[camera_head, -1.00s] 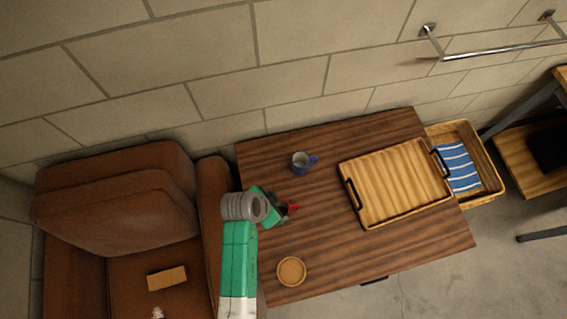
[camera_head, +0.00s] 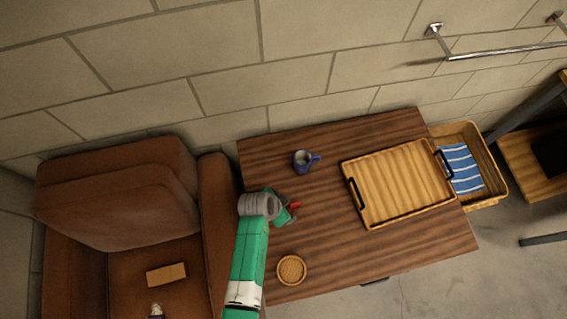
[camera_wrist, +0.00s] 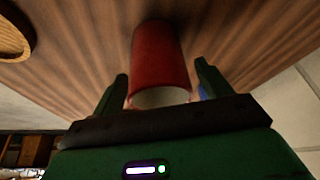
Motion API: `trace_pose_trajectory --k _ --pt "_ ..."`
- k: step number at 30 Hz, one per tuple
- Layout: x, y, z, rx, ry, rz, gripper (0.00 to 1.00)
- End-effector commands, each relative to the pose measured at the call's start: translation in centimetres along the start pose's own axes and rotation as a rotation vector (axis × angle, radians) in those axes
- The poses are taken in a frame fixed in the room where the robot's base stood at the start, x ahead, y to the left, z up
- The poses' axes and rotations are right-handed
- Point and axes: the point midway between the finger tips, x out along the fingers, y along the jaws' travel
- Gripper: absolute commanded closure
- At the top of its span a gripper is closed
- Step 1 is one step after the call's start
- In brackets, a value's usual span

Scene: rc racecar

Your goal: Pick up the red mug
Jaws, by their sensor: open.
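The red mug (camera_wrist: 160,60) is in the upper middle of the wrist view, between the two fingers of my gripper (camera_wrist: 162,78). Its pale opening faces the palm. The fingers are open, one on each side, with a visible gap to the mug; I cannot tell whether either touches it.
A blue mug (camera_head: 302,162) stands behind the red one. A round wooden dish (camera_head: 291,269) lies near the front edge. A wooden tray (camera_head: 398,218) with black handles covers the right part. A brown armchair (camera_head: 120,205) adjoins the table's left side.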

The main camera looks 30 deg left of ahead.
Motion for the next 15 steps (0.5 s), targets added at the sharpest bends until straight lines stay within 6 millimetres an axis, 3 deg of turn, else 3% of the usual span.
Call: trace_pose_trajectory --k 1,9,15 --pt "-0.01 0.01 0.01 0.0 0.0 0.0 0.24" --pt "-0.03 0.01 0.0 0.0 0.0 0.0 0.78" --pt "-0.08 -0.02 -0.04 0.0 0.0 0.0 0.78"
